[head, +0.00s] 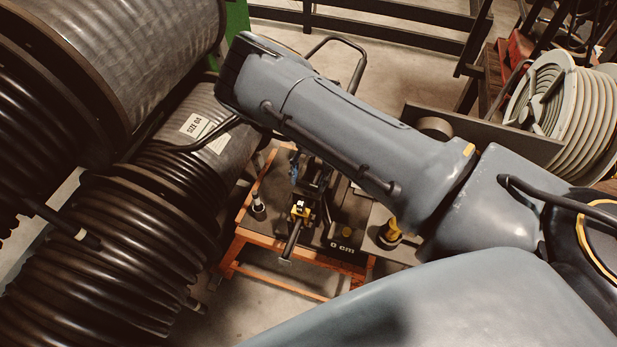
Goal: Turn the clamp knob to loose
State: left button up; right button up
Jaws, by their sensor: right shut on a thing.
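A small orange-framed workbench (247,236) stands low in the middle of the head view, with a dark plate marked "0 cm" on it. A small yellow and black piece, which looks like the clamp knob (300,210), sits on the bench with a short lever pointing down from it. My right arm crosses above the bench from the right. My right gripper (314,186) is dark and partly hidden under that arm. It is at the knob and shut on it, though the fingertips are hard to make out. The knob's setting cannot be read. My left gripper is out of view.
Large reels of black hose (105,255) fill the left side. A pale reel (575,110) and a grey bin (480,130) stand at the right. Dark rails (385,32) run along the back.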

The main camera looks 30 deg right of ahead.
jog(key=shift+n, duration=0.4)
jog(key=o, duration=1.1)
jog(key=shift+o, duration=0.2)
jog(key=v, duration=1.2)
jog(key=shift+w, duration=0.15)
jog(key=shift+a, duration=0.15)
